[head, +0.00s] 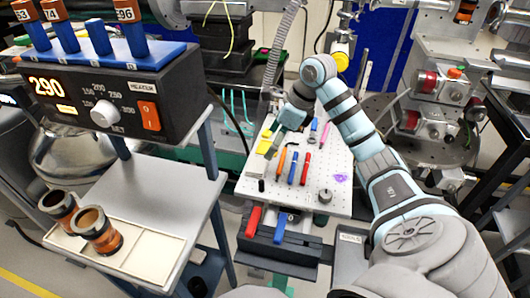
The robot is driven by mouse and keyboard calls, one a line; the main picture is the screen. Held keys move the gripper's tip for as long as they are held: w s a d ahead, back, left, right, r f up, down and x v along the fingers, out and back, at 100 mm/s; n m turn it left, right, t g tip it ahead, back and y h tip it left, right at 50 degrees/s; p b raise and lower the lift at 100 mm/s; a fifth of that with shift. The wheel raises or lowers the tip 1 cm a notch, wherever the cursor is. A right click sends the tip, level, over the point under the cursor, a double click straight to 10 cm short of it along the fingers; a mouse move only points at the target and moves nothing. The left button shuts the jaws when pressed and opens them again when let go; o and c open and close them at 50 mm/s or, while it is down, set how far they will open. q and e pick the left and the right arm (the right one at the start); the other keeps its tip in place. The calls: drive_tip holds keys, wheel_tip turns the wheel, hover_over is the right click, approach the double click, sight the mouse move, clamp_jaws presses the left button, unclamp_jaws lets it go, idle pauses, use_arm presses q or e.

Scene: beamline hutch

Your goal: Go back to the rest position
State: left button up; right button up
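My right arm comes in from the lower right and bends at its elbow near the top middle. My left gripper is not in view.
Orange (281,162), blue (293,168) and red (305,169) tools lie on the board. A red handle (254,221) sticks up below it. At left stand a heater (115,100) reading 290 and a shelf (165,215) with two brown cups (95,230).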

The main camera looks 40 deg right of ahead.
drive_tip(key=shift+v, duration=1.05)
